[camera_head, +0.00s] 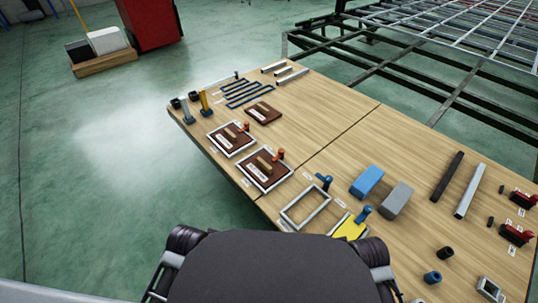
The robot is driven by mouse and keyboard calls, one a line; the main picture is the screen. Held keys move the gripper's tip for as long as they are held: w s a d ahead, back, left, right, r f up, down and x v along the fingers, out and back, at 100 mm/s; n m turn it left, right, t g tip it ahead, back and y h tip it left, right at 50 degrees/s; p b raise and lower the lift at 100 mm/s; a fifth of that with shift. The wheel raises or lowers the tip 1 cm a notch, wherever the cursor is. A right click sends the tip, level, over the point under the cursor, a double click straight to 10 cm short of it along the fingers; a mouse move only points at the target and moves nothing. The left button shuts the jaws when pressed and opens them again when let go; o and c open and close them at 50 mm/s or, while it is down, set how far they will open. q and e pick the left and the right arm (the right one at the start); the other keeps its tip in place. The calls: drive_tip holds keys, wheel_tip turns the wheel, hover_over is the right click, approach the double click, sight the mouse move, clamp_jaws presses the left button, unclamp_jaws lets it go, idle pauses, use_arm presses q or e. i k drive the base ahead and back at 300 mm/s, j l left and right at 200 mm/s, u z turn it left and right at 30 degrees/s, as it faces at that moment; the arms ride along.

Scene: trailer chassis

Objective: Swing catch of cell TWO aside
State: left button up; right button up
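Two grey-framed cells with brown lids and wooden handles sit on the wooden table: one farther back (224,143) and one nearer (256,176). Each has a red-orange catch at its right corner, the far catch (246,127) and the near catch (281,154). An empty grey frame (294,216) with a blue catch (324,182) lies closer to me. A yellow-filled cell (348,230) with another blue catch (363,213) is partly hidden by my body. The labels are too small to read, so I cannot tell which is cell TWO. Neither gripper is in view.
A loose brown lid (264,113) lies behind the framed cells. A blue block (367,181) and grey block (397,200) stand to the right, with dark and grey bars (470,193) beyond. Yellow and grey posts (205,103) stand at the left edge. A metal chassis (440,60) is behind the table.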

sight(281, 150)
drive_tip(key=i+j+z, duration=0.25)
drive_tip(key=j+z, duration=0.2)
drive_tip(key=i+j+z, duration=0.2)
drive_tip(key=j+z, duration=0.2)
drive_tip(key=i+j+z, duration=0.1)
drive_tip(key=j+z, duration=0.8)
drive_tip(key=j, duration=0.15)
drive_tip(key=j+z, duration=0.4)
drive_tip(key=j, duration=0.15)
drive_tip(key=k, duration=0.05)
